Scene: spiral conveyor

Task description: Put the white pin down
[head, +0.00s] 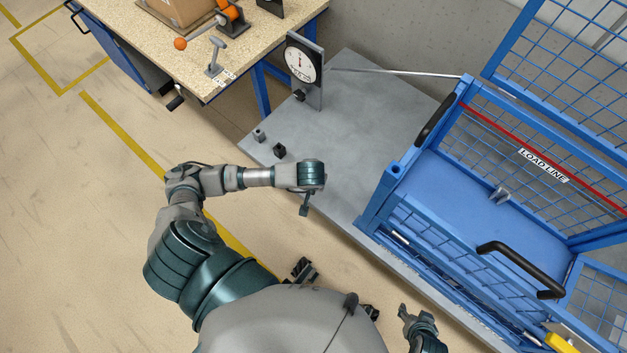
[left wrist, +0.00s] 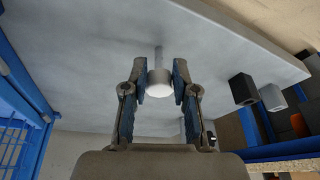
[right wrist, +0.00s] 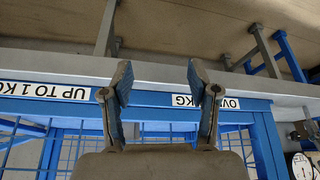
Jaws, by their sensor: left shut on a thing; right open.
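The white pin (left wrist: 158,85) has a wide round white head and a thinner grey shaft, and shows in the left wrist view. My left gripper (left wrist: 159,82) is shut on it, one finger on each side of the head. The shaft points away from the camera, toward the grey plate (left wrist: 215,50); I cannot tell whether it touches. In the head view my left gripper (head: 304,208) is over the grey plate (head: 345,130), near its front edge, and the pin cannot be made out. My right gripper (right wrist: 160,82) is open and empty; it also shows in the head view (head: 406,312).
A black block (head: 279,150) and a grey block (head: 258,134) stand on the plate near the dial gauge (head: 302,65). A blue mesh cage (head: 460,215) stands at right. A workbench (head: 270,35) is at the top. The plate's middle is clear.

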